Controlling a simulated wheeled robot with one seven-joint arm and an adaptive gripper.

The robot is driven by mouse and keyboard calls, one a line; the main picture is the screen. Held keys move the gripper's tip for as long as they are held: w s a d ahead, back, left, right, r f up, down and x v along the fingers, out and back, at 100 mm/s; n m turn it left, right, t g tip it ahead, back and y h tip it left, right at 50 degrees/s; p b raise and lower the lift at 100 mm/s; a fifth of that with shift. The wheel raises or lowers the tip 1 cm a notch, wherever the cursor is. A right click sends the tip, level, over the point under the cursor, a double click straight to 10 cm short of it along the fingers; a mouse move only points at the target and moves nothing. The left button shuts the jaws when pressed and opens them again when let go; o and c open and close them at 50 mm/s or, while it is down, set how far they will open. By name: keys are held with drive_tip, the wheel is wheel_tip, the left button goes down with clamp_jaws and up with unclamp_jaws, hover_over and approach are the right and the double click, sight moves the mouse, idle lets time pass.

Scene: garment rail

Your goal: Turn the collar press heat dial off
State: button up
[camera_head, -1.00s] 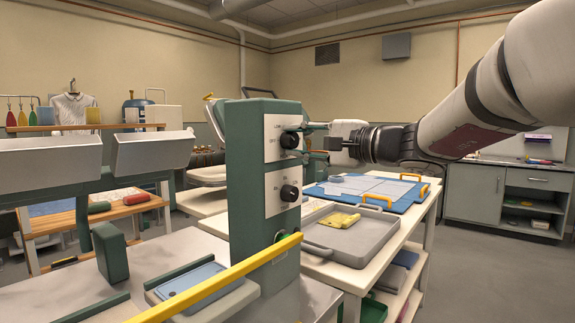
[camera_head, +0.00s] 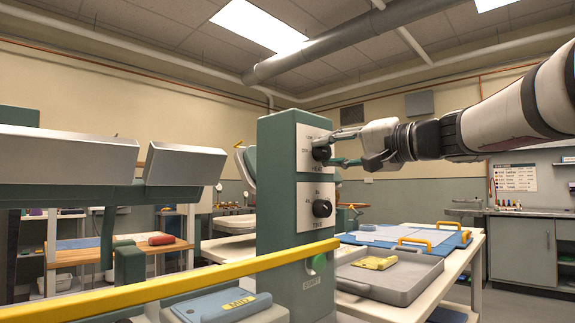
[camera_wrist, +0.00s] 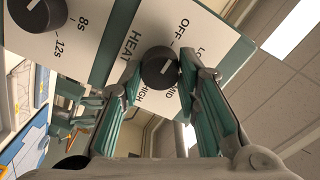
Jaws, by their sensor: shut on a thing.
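The collar press column (camera_head: 283,200) is green with a white control panel. Its upper knob, the black HEAT dial (camera_head: 321,150), also shows in the wrist view (camera_wrist: 158,67) with OFF, LOW, MID and HIGH printed around it. My gripper (camera_head: 338,147) reaches in from the right and is shut on the heat dial. In the wrist view its green-padded fingers (camera_wrist: 163,78) lie on either side of the knob.
A yellow bar (camera_head: 170,287) crosses in front of the column. A grey tray (camera_head: 398,281) with a yellow item lies on the table to the right.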

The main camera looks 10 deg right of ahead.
drive_tip(key=shift+a, duration=0.1)
idle(0.5)
drive_tip(key=o, duration=1.2)
drive_tip(key=shift+c, duration=0.2)
drive_tip(key=v, duration=1.2)
drive_tip(key=shift+f, duration=0.1)
